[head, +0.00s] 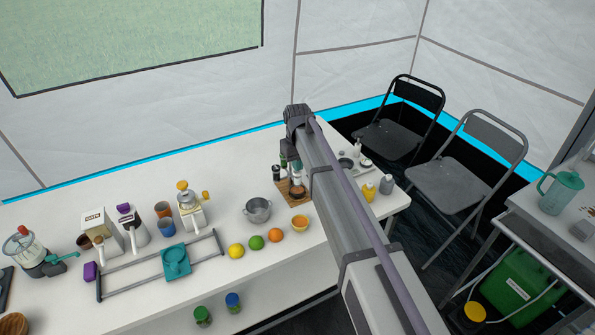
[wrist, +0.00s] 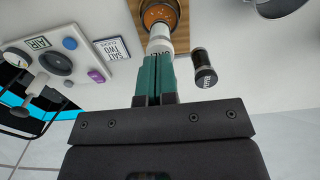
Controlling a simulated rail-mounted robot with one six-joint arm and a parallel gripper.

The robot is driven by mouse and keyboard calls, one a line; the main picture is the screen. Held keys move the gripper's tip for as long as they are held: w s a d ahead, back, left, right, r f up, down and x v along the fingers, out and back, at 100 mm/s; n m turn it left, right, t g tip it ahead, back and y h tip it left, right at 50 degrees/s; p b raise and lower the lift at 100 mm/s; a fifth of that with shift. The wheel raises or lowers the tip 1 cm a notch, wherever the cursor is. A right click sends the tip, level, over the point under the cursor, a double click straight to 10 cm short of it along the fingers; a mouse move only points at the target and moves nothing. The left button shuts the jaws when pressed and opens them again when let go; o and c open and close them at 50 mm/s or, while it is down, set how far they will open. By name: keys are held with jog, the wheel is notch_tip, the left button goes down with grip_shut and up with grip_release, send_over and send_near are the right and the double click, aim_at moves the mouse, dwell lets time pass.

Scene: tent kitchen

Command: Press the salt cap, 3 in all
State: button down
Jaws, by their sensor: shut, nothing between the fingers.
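A pale, white-topped shaker (wrist: 160,40), which looks like the salt, stands by the wooden board in the wrist view. Its label is partly covered and hard to read. My gripper (wrist: 158,57) is shut and empty, with its teal fingers side by side. The fingertips overlap the near edge of the shaker's top in the picture; I cannot tell whether they touch it. In the head view my gripper (head: 290,165) is over the board area, and the arm hides much of it. A dark shaker (wrist: 204,70) with a small label stands just right of the fingers.
The wooden board (head: 282,198) carries a small brown bowl (wrist: 160,14). A panel with knobs (wrist: 55,62) lies left in the wrist view. Yellow and grey bottles stand right of my arm.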

jog(key=shift+f+b, duration=0.85)
jog(key=shift+r, duration=0.1)
jog(key=shift+r+p, duration=0.75)
jog(key=shift+p, duration=0.1)
jog(key=shift+r, duration=0.1)
notch_tip(320, 180, up, 6)
jog(key=p, duration=0.6)
